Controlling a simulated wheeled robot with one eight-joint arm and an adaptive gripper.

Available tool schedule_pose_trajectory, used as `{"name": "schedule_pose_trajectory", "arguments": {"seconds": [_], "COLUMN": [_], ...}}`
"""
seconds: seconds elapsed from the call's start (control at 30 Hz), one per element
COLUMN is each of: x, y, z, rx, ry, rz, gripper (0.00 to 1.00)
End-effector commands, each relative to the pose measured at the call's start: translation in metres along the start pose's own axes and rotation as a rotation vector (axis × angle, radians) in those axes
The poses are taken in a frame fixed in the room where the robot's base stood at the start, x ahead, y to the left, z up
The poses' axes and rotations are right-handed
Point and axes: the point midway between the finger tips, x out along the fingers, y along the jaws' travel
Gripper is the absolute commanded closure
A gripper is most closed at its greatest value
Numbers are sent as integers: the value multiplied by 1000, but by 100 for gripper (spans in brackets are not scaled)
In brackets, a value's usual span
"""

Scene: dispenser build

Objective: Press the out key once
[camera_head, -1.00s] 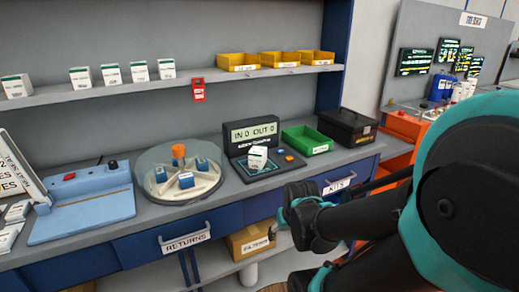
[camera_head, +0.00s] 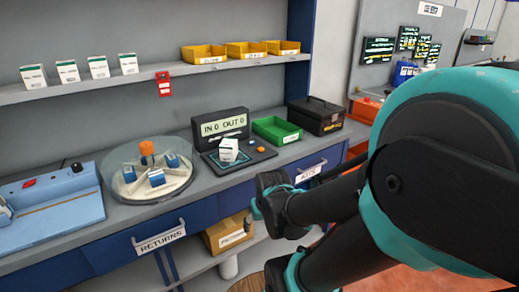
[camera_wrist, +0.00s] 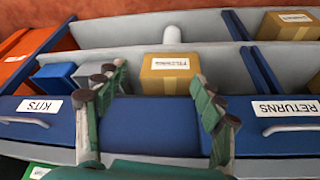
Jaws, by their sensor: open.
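The counter device has a display (camera_head: 221,125) that reads "IN 0 OUT 0". Its dark base (camera_head: 243,161) lies in front of the display and carries a small white box (camera_head: 228,150). An orange key (camera_head: 261,149) sits on the base to the right of the box; I cannot read a key label. My gripper (camera_head: 262,203) is in front of the bench and below the counter top, to the right of and nearer than the device. In the wrist view, my gripper (camera_wrist: 155,103) has its fingers wide apart with nothing between them. The device is not visible there.
A round clear-covered dispenser (camera_head: 119,177) stands left of the device. A green bin (camera_head: 277,131) and a black case (camera_head: 318,116) stand to its right. The drawer marked KITS (camera_head: 313,171) has a protruding handle. A cardboard box (camera_head: 214,238) is on the lower shelf.

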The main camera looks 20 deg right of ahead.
Motion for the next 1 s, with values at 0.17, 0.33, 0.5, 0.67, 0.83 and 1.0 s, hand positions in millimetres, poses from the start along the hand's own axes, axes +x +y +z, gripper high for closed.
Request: {"name": "schedule_pose_trajectory", "arguments": {"seconds": [0.17, 0.33, 0.5, 0.67, 0.83, 1.0], "x": [0, 0, 0, 0, 0, 0], "y": [0, 0, 0, 0, 0, 0], "z": [0, 0, 0, 0, 0, 0], "rx": [0, 0, 0, 0, 0, 0], "ry": [0, 0, 0, 0, 0, 0], "rz": [0, 0, 0, 0, 0, 0], "gripper": [31, 44, 65, 85, 100, 100]}}
